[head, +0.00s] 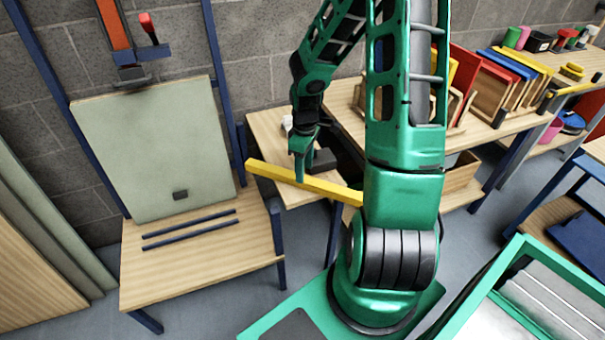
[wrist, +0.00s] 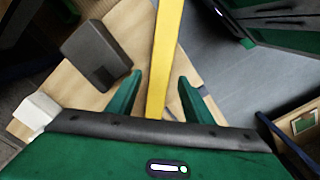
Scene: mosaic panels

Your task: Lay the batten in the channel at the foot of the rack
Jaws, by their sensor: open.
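The batten is a long yellow bar (head: 325,187), lying crosswise over a small wooden table (head: 265,124) in the head view. In the wrist view the batten (wrist: 165,50) runs between the two green fingers, with a gap on each side. My gripper (head: 301,170) is open around the batten and does not grip it; it also shows in the wrist view (wrist: 160,78). My arm hides the batten's right end. The channel (head: 190,229) is a pair of dark parallel strips on the wooden ledge, with bare wood between them. The rack (head: 50,85) has blue uprights behind it.
A pale green panel (head: 150,140) leans on the rack behind the channel. A dark box (wrist: 97,52) and a white block (wrist: 36,112) lie close to my gripper. A bench (head: 345,105) with coloured panels stands to the right. The ledge in front of the channel is clear.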

